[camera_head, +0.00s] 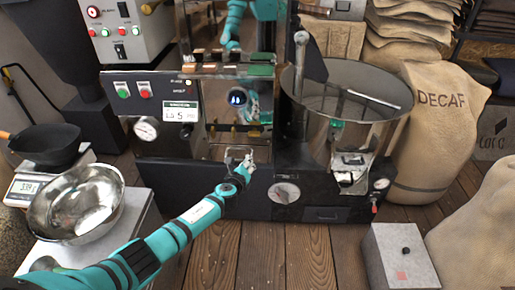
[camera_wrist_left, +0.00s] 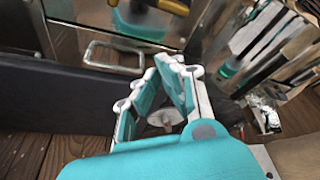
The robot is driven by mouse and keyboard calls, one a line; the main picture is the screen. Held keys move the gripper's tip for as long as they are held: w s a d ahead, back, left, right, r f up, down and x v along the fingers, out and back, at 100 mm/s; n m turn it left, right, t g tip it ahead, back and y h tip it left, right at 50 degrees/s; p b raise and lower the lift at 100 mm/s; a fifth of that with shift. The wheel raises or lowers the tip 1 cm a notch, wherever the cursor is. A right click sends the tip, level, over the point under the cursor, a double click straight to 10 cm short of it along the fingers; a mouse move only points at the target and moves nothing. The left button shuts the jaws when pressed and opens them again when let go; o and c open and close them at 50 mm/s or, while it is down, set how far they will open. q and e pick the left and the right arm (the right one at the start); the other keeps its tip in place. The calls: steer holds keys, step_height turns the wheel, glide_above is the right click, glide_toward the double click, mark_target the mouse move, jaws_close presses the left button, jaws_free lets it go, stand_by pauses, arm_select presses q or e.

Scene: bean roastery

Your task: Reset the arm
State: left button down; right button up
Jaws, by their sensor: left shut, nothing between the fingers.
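My left arm, teal with black bands, reaches in from the lower left of the head view. Its gripper (camera_head: 245,165) is in front of the roaster's lower middle, just below a small metal loop handle. The gripper is shut and holds nothing. In the left wrist view the white-and-teal fingers (camera_wrist_left: 152,85) are close to the loop handle (camera_wrist_left: 112,57), which is beyond them to the left; they look apart from it. My right gripper is not in view.
The roaster (camera_head: 290,190) with a steel cooling drum (camera_head: 340,110) stands ahead. A shiny bowl (camera_head: 75,205) and a scale with a black pan (camera_head: 45,147) are at left. A DECAF sack (camera_head: 435,130) and a grey box (camera_head: 400,258) are at right. The wooden floor (camera_head: 285,255) is clear at centre.

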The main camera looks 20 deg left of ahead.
arm_select(q)
steer(key=s+d+f+n+g, duration=0.3)
steer(key=s+f+n+g, duration=0.4)
steer(key=s+f+n, duration=1.15)
steer(key=s+d+f+n+g, duration=0.15)
steer(key=s+f, duration=0.25)
steer(key=s, duration=0.6)
steer(key=s+d+f+n+g+h, duration=0.1)
steer(key=s+f+n+g, duration=0.15)
steer(key=s, duration=0.75)
steer(key=s+d+f+n+g, duration=0.15)
steer(key=s+f, duration=0.25)
steer(key=s, duration=0.5)
steer(key=s+a+r+p, duration=0.1)
steer(key=s+p, duration=0.6)
steer(key=s, duration=0.1)
steer(key=s+a+r+n+g+p, duration=0.1)
steer(key=s+r+p, duration=0.1)
steer(key=s+p, duration=0.5)
steer(key=shift+s+a+p, duration=0.35)
steer(key=shift+s+a, duration=0.05)
steer(key=shift+s, duration=0.3)
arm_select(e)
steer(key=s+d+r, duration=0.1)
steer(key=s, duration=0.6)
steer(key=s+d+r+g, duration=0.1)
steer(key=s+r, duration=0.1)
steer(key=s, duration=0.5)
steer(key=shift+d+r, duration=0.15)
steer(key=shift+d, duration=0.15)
